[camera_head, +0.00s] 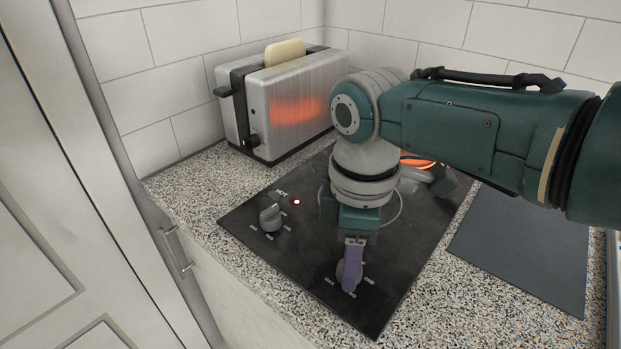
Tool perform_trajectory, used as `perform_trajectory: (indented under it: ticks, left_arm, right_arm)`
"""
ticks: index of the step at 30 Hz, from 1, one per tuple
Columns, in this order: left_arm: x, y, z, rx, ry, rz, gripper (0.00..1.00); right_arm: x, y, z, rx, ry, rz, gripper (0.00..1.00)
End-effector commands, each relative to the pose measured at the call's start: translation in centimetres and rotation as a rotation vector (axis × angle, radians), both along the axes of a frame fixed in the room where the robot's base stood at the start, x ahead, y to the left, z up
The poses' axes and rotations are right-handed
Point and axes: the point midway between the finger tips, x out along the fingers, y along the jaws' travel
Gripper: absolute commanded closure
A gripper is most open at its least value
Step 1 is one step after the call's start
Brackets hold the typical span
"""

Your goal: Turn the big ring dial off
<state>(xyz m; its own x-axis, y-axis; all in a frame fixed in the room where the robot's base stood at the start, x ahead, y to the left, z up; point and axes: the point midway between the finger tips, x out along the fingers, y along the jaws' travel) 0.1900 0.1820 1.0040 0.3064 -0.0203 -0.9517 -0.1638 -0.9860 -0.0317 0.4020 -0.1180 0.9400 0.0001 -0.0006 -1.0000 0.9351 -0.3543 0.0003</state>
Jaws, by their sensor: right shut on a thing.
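A black cooktop (300,262) is set in the speckled counter. My right gripper (349,282) points down at the front of the cooktop, its purple fingers shut on the front dial (340,270), which they mostly cover. Printed marks show around that dial, but its pointer direction is hidden. A second grey dial (270,217) stands free further left. A small red light (296,202) is lit beside it. An orange glowing ring (418,162) shows at the back right, partly behind my right arm. I cannot read which dial belongs to which ring. My left gripper is out of view.
A steel toaster (290,105) with a slice of bread (285,52) stands at the back left, an orange reflection on its side. A dark flat board (525,245) lies to the right of the cooktop. A tall white cabinet door (70,180) borders the counter on the left.

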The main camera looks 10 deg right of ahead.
Motion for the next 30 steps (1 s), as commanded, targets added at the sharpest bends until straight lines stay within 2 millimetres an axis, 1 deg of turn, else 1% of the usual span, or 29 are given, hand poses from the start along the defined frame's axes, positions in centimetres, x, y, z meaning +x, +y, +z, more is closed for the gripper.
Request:
perform_trajectory:
  ticks: [6, 12, 18, 30]
  left_arm:
    - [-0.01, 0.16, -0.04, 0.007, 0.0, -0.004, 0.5]
    - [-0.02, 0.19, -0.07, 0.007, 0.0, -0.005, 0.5]
    - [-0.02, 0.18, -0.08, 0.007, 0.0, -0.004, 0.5]
    - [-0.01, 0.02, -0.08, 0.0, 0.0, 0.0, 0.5]
  right_arm:
    - [0.04, 0.16, 0.17, 0.003, 0.0, 0.139, 1.0]
    - [0.04, 0.16, 0.19, 0.003, 0.001, 0.218, 1.0]
    - [0.04, 0.16, 0.2, 0.004, 0.001, 0.252, 1.0]
    - [0.05, 0.18, 0.21, 0.004, 0.0, 0.257, 1.0]
